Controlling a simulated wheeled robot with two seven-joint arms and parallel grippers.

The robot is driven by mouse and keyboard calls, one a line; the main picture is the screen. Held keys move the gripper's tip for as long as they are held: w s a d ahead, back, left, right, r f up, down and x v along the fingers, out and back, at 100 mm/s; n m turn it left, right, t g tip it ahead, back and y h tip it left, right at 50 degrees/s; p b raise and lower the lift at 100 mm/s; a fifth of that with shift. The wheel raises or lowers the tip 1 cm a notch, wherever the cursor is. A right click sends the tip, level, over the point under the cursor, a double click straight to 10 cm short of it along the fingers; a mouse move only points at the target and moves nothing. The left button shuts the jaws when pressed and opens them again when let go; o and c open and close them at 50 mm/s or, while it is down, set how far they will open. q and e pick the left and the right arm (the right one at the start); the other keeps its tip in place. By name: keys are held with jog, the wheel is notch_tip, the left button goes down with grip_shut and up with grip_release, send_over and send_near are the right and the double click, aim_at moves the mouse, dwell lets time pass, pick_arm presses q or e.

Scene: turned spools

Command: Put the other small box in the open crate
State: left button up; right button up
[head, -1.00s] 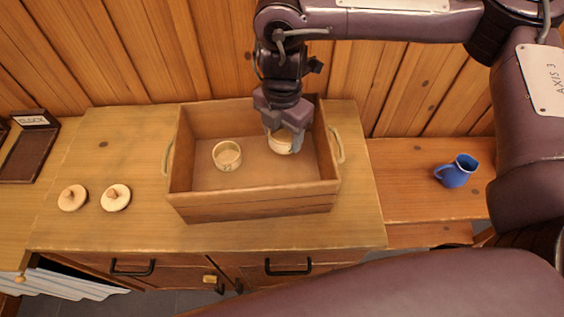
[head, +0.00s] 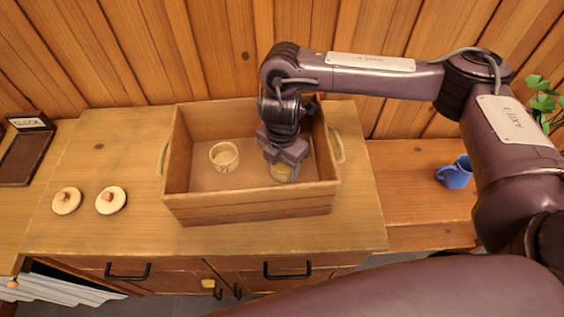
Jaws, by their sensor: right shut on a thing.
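The open crate (head: 250,208) is a wooden box with rope handles on top of the cabinet. One small round box (head: 224,157), pale and without a lid, stands on the crate floor at the left. My right gripper (head: 285,168) reaches down inside the crate's right half. It is shut on the other small round box (head: 284,174), which is low in the crate and partly hidden by the fingers. I cannot tell whether that box touches the crate floor. My left gripper is out of view.
Two round knobbed lids (head: 67,201) (head: 111,200) lie on the cabinet top left of the crate. A dark tray (head: 25,155) labelled CLOCK is at the far left. A blue jug (head: 455,173) stands on the lower bench at right, close to my right arm.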

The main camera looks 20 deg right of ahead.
aim_at(282, 171)
jog(key=shift+f, duration=0.15)
jog(key=o, duration=0.9)
jog(key=shift+o, duration=0.2)
jog(key=shift+r, duration=0.35)
notch_tip(282, 171, up, 12)
jog(key=p, duration=0.1)
jog(key=shift+f, duration=0.15)
jog(key=shift+p, duration=0.3)
